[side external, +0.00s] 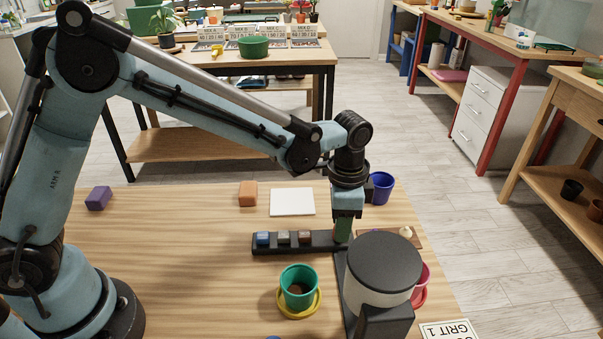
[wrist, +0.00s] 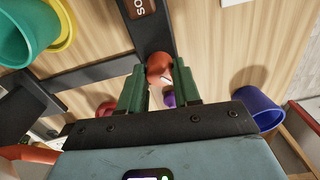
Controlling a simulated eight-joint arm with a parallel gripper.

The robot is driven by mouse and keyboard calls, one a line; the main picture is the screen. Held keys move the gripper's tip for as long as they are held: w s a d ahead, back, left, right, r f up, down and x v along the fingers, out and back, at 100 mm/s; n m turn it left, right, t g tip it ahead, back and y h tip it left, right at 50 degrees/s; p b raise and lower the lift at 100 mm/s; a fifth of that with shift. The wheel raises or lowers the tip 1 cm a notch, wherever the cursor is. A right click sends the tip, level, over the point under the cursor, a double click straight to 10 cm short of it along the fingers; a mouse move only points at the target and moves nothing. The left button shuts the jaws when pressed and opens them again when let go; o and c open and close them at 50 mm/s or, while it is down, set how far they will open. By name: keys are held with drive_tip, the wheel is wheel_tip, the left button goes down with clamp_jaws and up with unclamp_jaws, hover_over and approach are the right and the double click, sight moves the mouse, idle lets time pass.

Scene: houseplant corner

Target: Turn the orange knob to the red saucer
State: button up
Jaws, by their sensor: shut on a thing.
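The orange knob (wrist: 159,66) shows in the wrist view between the green fingertips of my gripper (wrist: 159,80), which is shut on it. A small white mark shows by the knob's lower edge. In the side view my gripper (side external: 343,230) points down behind the grey drum (side external: 385,265), and the knob is hidden there. The red saucer (side external: 420,298) shows partly behind the drum, under a pink-red pot (side external: 423,275). A red rim, perhaps the saucer or its pot, shows left of my fingers in the wrist view (wrist: 105,108).
A green pot (side external: 298,280) stands on a yellow saucer (side external: 300,313). A blue pot (side external: 381,188) stands behind my gripper. A dark rail (side external: 325,242) holds several small blocks. A white card (side external: 293,202) and an orange block (side external: 248,194) lie farther back. The table's left-middle is clear.

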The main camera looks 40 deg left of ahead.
drive_tip(key=o, duration=1.1)
drive_tip(key=shift+c, duration=0.2)
drive_tip(key=shift+r, duration=0.15)
wheel_tip(320, 180, up, 12)
drive_tip(key=shift+a, duration=0.1)
drive_tip(key=s+a+n+t, duration=0.3)
drive_tip(key=s+a+n, duration=0.2)
drive_tip(key=a, duration=0.3)
drive_tip(key=s+a+f+n+t, duration=0.1)
drive_tip(key=s+a+n+t, duration=0.3)
drive_tip(key=s+a, duration=0.3)
drive_tip(key=shift+s+a+f+n, duration=0.2)
drive_tip(key=shift+s+a+n, duration=0.25)
drive_tip(key=shift+a, duration=0.45)
